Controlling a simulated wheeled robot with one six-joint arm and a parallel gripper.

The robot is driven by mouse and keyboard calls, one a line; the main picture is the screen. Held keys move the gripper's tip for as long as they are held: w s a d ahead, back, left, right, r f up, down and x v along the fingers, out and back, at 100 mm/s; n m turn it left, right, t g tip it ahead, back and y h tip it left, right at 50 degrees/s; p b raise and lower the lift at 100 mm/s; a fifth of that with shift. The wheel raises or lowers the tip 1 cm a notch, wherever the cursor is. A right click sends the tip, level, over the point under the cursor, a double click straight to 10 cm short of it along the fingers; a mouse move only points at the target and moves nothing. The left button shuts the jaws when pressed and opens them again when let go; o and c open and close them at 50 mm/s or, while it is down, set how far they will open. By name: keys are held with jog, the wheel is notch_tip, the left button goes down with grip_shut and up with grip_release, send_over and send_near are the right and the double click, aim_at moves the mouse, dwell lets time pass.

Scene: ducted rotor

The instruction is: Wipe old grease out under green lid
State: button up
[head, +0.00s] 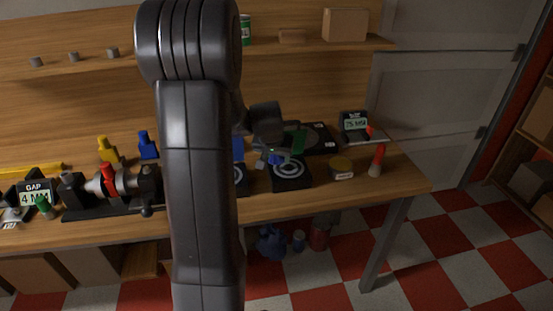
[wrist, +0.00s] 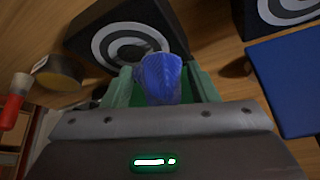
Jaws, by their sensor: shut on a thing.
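My gripper (head: 274,155) is shut on a blue wad (wrist: 160,78), which looks like a cloth; it also shows as a small blue patch in the head view (head: 275,160). A black square housing with pale rings (head: 291,173) stands just below and in front of the gripper; it also shows in the wrist view (wrist: 128,45). A green upright panel, apparently the green lid (head: 298,142), stands at its back. In the wrist view green shows on both sides of the wad. I cannot tell whether the wad touches the housing. Any grease is too small to make out.
A second ringed housing (wrist: 288,10) with a blue lid (wrist: 290,80) stands beside, partly hidden by my arm. A round jar (head: 342,167) and a red-handled brush (head: 377,160) stand right. A display (head: 354,121) is behind. A clamp-like device (head: 110,185) is left.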

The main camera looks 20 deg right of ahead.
jog(key=shift+r+p, duration=1.25)
jog(key=shift+r, duration=1.1)
jog(key=shift+f, duration=0.1)
